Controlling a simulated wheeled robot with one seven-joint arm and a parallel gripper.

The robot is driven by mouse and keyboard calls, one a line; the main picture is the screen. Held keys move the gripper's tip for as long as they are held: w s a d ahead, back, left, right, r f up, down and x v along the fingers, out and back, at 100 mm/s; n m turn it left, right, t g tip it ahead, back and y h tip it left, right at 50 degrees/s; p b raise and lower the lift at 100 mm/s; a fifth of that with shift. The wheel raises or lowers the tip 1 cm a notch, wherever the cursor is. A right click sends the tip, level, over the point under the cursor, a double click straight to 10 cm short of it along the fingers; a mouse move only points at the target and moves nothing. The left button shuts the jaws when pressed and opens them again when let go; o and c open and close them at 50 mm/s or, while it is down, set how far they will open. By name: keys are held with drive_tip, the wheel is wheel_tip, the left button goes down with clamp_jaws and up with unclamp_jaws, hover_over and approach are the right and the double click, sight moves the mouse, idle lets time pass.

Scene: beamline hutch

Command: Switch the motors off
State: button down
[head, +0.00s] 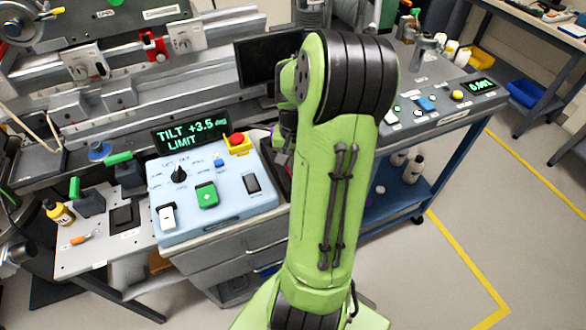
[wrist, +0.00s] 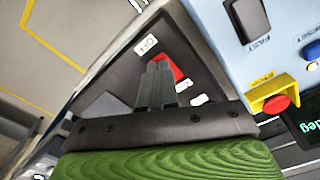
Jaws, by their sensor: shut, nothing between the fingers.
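In the wrist view, a dark panel (wrist: 203,62) beside the blue control box carries a red switch (wrist: 168,68). A small white label (wrist: 146,45) sits next to the switch and seems to read OFF; other small labels lie on its other side. My gripper (wrist: 158,66) is shut and empty, with its fingertips in front of the red switch and hiding part of it. I cannot tell whether they touch it. In the head view my arm hides the switch and most of the dark panel.
The blue control box (head: 222,212) has a display (head: 190,132) reading TILT +3.5 deg LIMIT, a red stop button on a yellow base (head: 239,144), a green button (head: 207,195) and a black rocker (head: 252,183). A second console (head: 440,105) stands right. Open floor lies front right.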

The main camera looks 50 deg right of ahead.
drive_tip(key=shift+f+b, duration=0.4)
drive_tip(key=shift+f, duration=0.15)
drive_tip(key=shift+r, duration=0.1)
wheel_tip(320, 180, up, 7)
drive_tip(key=p, duration=0.6)
drive_tip(key=shift+r+p, duration=0.1)
drive_tip(key=shift+p, duration=0.2)
drive_tip(key=w+a+r+n+t+h+p, duration=0.2)
drive_tip(key=a+r+n, duration=0.4)
drive_tip(key=a+r, duration=0.85)
drive_tip(key=s+a+r+n+t+y+p, duration=0.1)
drive_tip(key=s+a+n, duration=0.5)
drive_tip(key=a, duration=0.6)
wheel_tip(320, 180, up, 2)
drive_tip(key=s+t+y, duration=0.1)
drive_tip(key=t, duration=0.1)
drive_tip(key=shift+t+p, duration=0.3)
